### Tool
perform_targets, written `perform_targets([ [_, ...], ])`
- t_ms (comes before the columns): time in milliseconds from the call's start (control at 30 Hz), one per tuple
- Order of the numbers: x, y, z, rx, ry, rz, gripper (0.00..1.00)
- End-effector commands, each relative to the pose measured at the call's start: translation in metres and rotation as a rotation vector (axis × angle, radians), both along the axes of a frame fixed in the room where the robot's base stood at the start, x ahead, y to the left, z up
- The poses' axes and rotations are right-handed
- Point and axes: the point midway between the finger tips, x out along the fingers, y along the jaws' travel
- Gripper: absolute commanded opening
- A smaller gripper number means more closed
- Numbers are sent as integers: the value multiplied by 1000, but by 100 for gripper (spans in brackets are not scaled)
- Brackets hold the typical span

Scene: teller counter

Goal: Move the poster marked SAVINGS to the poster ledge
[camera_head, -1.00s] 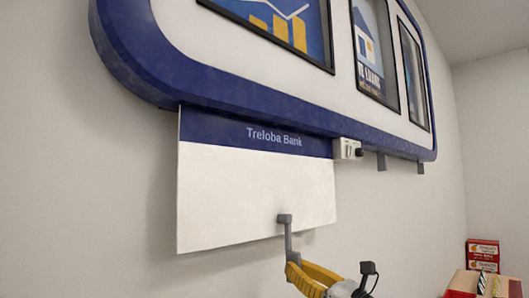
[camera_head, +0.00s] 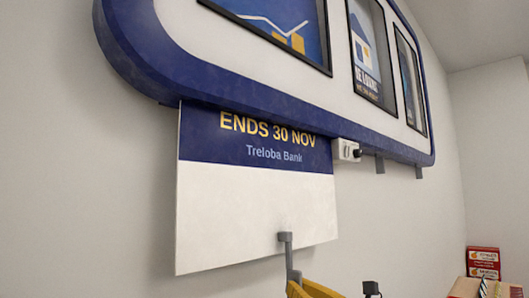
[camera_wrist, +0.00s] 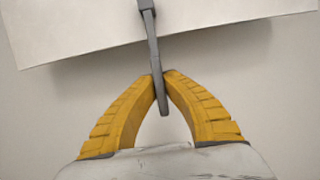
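A poster (camera_head: 255,215) with a white lower part and a blue band reading "ENDS 30 NOV" and "Treloba Bank" hangs below the wall sign's blue rim; its upper part is hidden there. No word SAVINGS shows on it. A grey clip-like handle (camera_head: 288,252) is at its bottom edge. My gripper (camera_wrist: 163,76) has its yellow fingers closed on the handle's stem, just below the poster. The poster's lower edge (camera_wrist: 85,35) and the handle (camera_wrist: 154,50) also show in the wrist view. I cannot make out the poster ledge.
The large blue-rimmed sign (camera_head: 135,60) holds several framed pictures, one with a house (camera_head: 366,50). A small white box (camera_head: 346,150) and grey brackets (camera_head: 380,165) sit at its lower edge. Red and white packets (camera_head: 483,262) stand at bottom right. The wall below the sign is mostly clear.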

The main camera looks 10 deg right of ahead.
Motion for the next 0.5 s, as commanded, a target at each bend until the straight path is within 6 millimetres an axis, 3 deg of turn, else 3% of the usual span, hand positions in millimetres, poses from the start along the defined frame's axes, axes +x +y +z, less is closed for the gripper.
perform_targets([
  [167,0,0,-5,0,0,0,0],
  [500,-4,-3,-38,-4,5,3,0],
])
